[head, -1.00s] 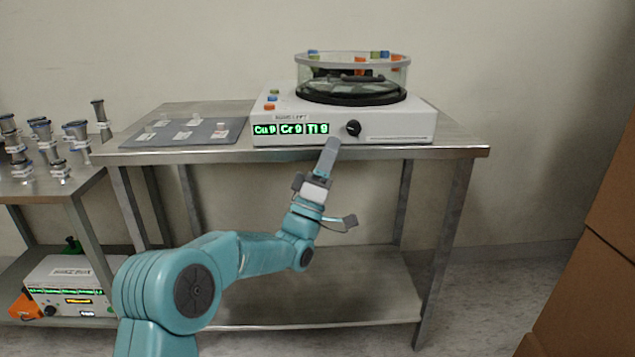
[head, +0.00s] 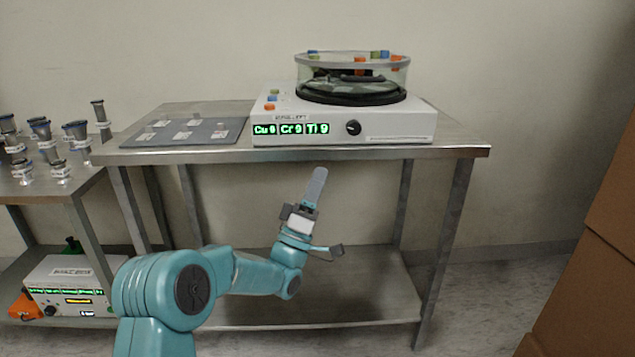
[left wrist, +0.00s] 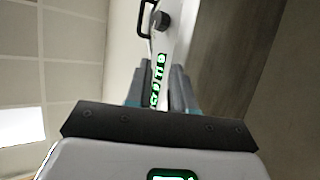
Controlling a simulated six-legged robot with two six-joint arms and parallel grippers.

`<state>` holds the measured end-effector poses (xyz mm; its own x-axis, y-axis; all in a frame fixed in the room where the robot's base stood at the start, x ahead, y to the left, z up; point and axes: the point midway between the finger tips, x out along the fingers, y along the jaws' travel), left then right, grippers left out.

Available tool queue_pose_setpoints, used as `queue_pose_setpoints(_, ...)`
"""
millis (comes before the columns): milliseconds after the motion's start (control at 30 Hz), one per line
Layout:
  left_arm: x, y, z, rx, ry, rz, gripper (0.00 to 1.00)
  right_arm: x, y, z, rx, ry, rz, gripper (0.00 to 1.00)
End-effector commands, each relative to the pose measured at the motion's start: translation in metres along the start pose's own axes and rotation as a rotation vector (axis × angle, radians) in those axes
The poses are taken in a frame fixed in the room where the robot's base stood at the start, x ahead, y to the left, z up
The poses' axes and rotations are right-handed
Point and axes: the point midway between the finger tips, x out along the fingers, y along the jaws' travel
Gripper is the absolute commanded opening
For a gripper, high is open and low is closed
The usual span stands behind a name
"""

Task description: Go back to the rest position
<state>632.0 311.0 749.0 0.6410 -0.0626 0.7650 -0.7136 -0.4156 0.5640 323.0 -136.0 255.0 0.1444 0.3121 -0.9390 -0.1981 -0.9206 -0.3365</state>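My left gripper (head: 316,186) is raised in front of the table, below the front edge of the white machine's tabletop in the head view, apart from the machine. Its fingers point up and away from me. In the left wrist view its two fingers (left wrist: 162,90) stand apart with nothing held between them, and the machine's green readout shows through the gap. The white machine (head: 390,126) has a black knob (head: 353,128) and a readout of Cu, Cr and Ti. My right gripper is not in view.
A steel table (head: 462,147) carries the machine and a grey mat (head: 215,135) with small pieces. A lower bench at left holds several metal fittings (head: 78,134), with a white box (head: 70,280) below. Brown boxes (head: 590,270) stand at right.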

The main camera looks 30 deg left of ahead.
Motion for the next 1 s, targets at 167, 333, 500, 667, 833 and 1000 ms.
queue_pose_setpoints(167,0.000,0.000,0.000,0.000,0.000,0.000,0.23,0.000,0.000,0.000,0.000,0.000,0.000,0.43)
queue_pose_setpoints(333,0.000,0.000,0.000,0.000,0.000,0.000,0.23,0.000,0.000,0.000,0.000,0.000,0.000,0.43)
queue_pose_setpoints(500,0.001,0.001,0.000,0.000,0.000,0.000,0.23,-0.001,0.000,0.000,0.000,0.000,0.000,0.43)
queue_pose_setpoints(667,0.018,0.013,-0.007,0.000,0.000,0.001,0.23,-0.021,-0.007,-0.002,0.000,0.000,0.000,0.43)
queue_pose_setpoints(833,0.053,0.039,-0.022,0.000,0.000,0.001,0.23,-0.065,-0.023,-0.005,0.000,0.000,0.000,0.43)
queue_pose_setpoints(1000,-0.005,-0.006,0.035,-0.088,-0.061,-0.149,0.23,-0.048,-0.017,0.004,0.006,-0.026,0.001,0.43)
